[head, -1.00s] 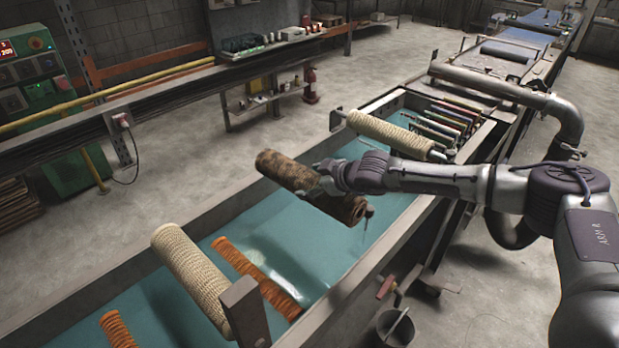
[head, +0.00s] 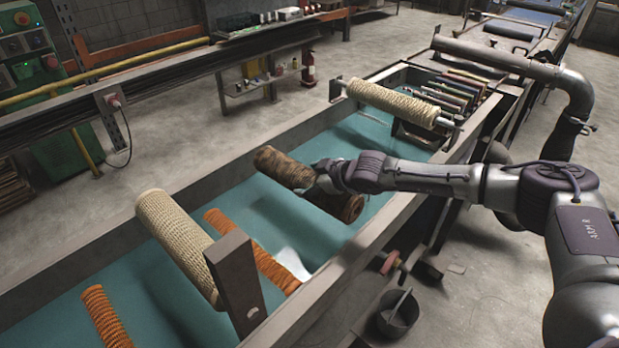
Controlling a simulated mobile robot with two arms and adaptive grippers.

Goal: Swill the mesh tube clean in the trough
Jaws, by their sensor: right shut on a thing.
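The mesh tube (head: 284,167) is a brown cylinder with dark blotches, lying aslant over the middle of the trough. My right gripper (head: 322,181) is shut on it near its middle, and the gripper hides part of it. Its right end (head: 347,207) shows a dark opening. The trough (head: 343,254) is long and grey-walled, with blue-green water (head: 262,196) inside. The tube is at or just above the water; I cannot tell whether it touches. My left gripper is not in view.
Rope-wrapped rollers span the trough at the near end (head: 176,237) and far end (head: 392,103). Orange ribbed tubes (head: 247,245) (head: 104,315) lie in the trough. Several rods (head: 450,92) sit in the far rack. A bucket (head: 398,312) stands on the floor at right.

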